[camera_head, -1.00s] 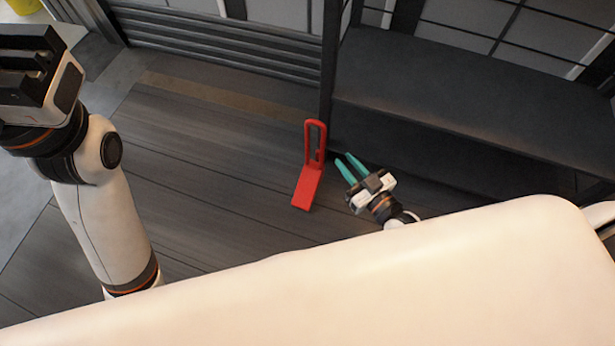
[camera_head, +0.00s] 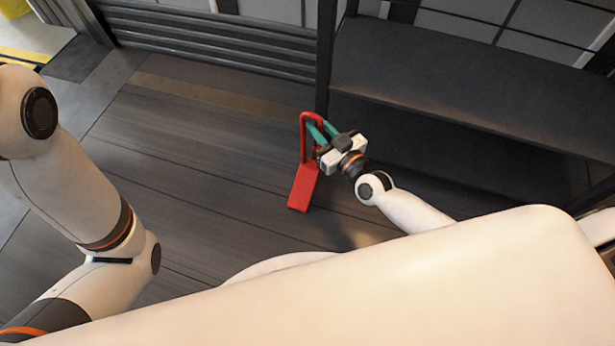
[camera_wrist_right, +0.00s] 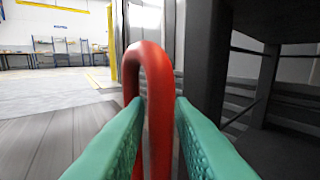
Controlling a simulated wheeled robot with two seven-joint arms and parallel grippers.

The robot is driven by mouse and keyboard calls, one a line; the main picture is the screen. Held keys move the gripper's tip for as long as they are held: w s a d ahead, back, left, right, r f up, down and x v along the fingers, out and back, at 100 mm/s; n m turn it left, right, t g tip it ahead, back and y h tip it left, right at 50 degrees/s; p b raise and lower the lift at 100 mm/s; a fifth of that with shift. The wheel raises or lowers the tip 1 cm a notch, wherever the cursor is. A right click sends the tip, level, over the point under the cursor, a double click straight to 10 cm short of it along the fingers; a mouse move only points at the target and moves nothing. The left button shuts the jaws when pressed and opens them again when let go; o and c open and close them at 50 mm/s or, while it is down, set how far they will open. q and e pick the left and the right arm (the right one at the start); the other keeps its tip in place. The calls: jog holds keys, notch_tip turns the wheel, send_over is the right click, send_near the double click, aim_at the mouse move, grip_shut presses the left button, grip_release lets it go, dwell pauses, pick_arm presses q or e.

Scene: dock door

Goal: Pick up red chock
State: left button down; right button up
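The red chock (camera_head: 304,187) stands on the dark plank floor, its wedge toward me and its upright looped handle at the back. My right gripper (camera_head: 317,131) is at the handle, coming in from the right. In the right wrist view the red handle loop (camera_wrist_right: 152,75) rises between the two green fingers of the right gripper (camera_wrist_right: 158,135). The fingers are apart, with a visible gap on the left side and a narrow one on the right. The wedge is out of the wrist view. My left arm shows at the left of the head view, but its gripper is out of frame.
A dark shelf unit (camera_head: 450,90) stands right behind the chock, its post close to the handle. A slatted dark panel (camera_head: 220,45) runs along the back. The plank floor (camera_head: 190,150) left of the chock is clear.

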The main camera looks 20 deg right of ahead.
jog(key=shift+c, duration=0.3)
grip_shut()
dwell(1.0)
jog(key=shift+r, duration=0.1)
